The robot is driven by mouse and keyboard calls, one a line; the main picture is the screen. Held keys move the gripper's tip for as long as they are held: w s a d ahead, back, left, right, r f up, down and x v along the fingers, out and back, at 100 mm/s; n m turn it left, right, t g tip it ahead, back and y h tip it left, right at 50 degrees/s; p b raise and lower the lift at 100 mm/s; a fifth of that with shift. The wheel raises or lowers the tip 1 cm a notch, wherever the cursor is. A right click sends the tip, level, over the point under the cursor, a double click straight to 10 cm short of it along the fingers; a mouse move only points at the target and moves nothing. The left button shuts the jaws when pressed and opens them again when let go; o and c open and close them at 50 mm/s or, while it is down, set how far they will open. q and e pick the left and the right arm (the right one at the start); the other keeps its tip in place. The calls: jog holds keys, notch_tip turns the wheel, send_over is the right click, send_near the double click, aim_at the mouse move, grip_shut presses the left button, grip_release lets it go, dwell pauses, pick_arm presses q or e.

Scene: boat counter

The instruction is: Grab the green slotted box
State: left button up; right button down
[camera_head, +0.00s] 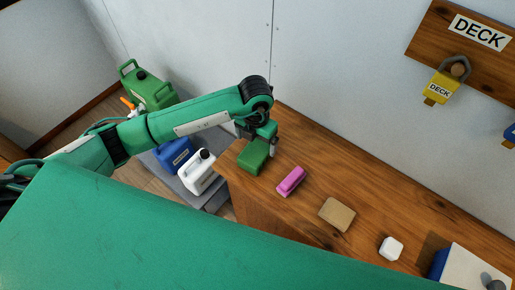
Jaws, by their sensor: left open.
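A green box (252,157) lies at the left end of the wooden counter. No slots can be made out on it at this size. My left gripper (267,145) points down right at the box and hides part of its far right side. The gripper is open. One finger shows beside the box's right side; the other is hard to see, and I cannot tell whether the fingers touch the box. My right gripper is out of view.
On the wooden counter (320,172), a pink block (291,181), a tan block (337,215) and a white piece (391,248) stand in a row to the right. Green (150,90), blue (173,154) and white (199,174) jugs stand left of the counter. A yellow DECK tag (440,90) hangs on the wall.

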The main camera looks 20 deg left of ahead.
aim_at(256, 150)
pick_arm(q)
jog(key=f+p, duration=0.2)
jog(key=f, duration=0.3)
jog(key=shift+s+p, duration=0.2)
jog(key=shift+p, duration=0.2)
jog(key=shift+f, duration=0.4)
jog(key=shift+c, duration=0.4)
jog(key=c, duration=1.1)
